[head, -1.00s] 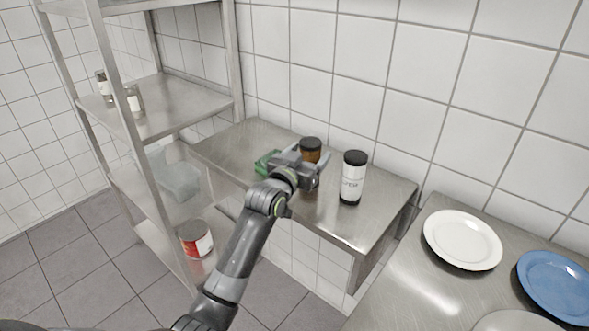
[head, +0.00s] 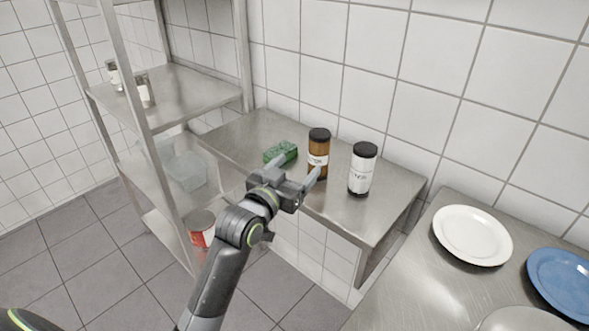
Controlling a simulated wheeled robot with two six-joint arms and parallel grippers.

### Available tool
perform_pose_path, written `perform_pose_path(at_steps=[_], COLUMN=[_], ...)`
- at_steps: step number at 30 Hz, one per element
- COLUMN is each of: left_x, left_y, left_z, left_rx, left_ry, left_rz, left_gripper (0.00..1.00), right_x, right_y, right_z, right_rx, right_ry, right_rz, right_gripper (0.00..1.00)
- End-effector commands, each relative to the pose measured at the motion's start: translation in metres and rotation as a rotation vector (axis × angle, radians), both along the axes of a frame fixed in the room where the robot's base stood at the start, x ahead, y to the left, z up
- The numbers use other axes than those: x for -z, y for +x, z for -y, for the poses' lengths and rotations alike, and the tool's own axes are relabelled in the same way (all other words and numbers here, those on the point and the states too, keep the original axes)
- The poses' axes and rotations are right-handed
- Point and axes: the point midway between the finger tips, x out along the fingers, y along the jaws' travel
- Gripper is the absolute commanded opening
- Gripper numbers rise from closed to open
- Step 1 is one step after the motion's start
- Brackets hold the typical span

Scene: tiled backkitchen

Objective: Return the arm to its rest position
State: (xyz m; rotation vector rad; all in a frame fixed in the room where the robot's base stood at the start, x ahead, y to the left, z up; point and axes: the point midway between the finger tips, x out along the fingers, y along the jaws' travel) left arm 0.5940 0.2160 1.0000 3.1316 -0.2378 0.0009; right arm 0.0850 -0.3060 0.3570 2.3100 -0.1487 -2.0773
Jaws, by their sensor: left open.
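My left gripper (head: 296,166) is open and empty at the front edge of the steel wall shelf (head: 238,135), its fingers pointing toward the wall. A brown jar with a black lid and white label (head: 318,150) stands upright just beyond the right fingertip. A white jar with a black lid (head: 361,170) stands to its right. A green sponge (head: 281,152) lies to the left of the brown jar, close behind the left finger. My right gripper is not in view.
A steel rack (head: 190,97) stands at the left, with small jars (head: 145,90) on one shelf and a red can (head: 200,228) lower down. At the right a steel counter (head: 404,283) holds a white plate (head: 472,236) and a blue plate (head: 562,283). The floor below is clear.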

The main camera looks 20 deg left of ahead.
Motion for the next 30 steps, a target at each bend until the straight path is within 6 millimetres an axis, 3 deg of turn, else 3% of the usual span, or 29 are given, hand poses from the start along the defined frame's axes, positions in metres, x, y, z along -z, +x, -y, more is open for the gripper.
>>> perform_pose_path(at_steps=[9, 11, 14, 17, 22, 25, 30], left_x=[0.002, 0.010, 0.041, 0.087, 0.165, 0.194, 0.222], left_y=[-0.001, -0.005, -0.024, -0.059, -0.148, -0.201, -0.276], left_z=[-0.001, -0.003, -0.011, -0.025, -0.051, -0.063, -0.077], left_rx=[-0.001, -0.006, -0.026, -0.060, -0.131, -0.169, -0.223], left_ry=[0.001, 0.006, 0.022, 0.051, 0.102, 0.125, 0.151], left_rz=[-0.006, -0.030, -0.125, -0.287, -0.612, -0.780, -1.005], left_gripper=[0.71, 0.71, 0.71, 0.71, 0.71, 0.71, 0.71], right_x=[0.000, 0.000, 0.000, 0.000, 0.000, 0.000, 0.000], right_y=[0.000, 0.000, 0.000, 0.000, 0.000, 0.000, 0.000], right_z=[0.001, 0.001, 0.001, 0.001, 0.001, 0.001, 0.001], right_rx=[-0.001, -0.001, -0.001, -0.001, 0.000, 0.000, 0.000], right_ry=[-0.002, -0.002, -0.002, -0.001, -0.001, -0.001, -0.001], right_rz=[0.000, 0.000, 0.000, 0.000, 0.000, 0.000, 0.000], right_gripper=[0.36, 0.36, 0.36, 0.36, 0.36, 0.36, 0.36])
